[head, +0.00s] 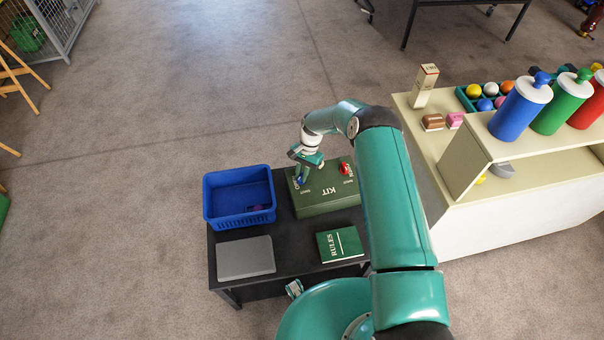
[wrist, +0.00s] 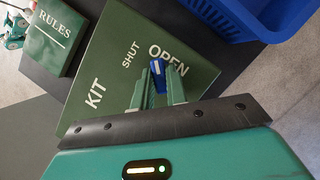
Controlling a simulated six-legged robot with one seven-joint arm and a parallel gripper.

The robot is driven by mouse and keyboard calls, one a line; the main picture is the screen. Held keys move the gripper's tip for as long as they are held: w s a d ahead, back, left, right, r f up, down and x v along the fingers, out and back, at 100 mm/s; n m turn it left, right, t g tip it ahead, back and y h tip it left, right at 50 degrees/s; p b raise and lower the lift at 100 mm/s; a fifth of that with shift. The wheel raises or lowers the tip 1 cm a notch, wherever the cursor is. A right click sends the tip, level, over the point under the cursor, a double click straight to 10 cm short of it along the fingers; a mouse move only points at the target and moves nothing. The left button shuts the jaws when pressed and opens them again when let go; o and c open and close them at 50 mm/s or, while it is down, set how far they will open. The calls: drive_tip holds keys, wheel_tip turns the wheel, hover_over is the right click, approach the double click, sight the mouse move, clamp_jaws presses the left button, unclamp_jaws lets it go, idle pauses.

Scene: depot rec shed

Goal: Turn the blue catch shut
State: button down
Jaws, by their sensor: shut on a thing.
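The green kit box (head: 325,196) lies on the black table, with KIT, SHUT and OPEN lettered on its lid, which also shows in the wrist view (wrist: 105,75). The blue catch (wrist: 157,70) is on the lid by the first letters of OPEN, with SHUT to its left. In the head view only a little blue shows under my gripper (head: 301,178). My gripper (wrist: 158,88) is shut on the blue catch, one finger on each side. The fingers hide the catch's lower part.
A red catch (head: 345,168) is at the box's other end. A blue basket (head: 225,222) stands left of the box. A grey flat case (head: 246,258) and a green RULES book (head: 340,244) lie in front. A cream counter (head: 430,160) stands to the right.

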drive_tip(key=n+h, duration=0.1)
drive_tip(key=n, duration=0.3)
drive_tip(key=shift+w+a+n+h, duration=0.1)
drive_tip(key=shift+n+h, duration=0.2)
drive_tip(key=shift+h, duration=0.1)
drive_tip(key=n+h, duration=0.1)
drive_tip(key=n, duration=0.3)
drive_tip(key=shift+a+h, duration=0.1)
drive_tip(key=shift+h, duration=0.2)
drive_tip(key=c, duration=1.4)
unclamp_jaws()
drive_tip(key=shift+r, duration=0.1)
drive_tip(key=v, duration=1.3)
drive_tip(key=shift+w+r, duration=0.25)
drive_tip(key=shift+w, duration=0.05)
drive_tip(key=shift+a, duration=0.1)
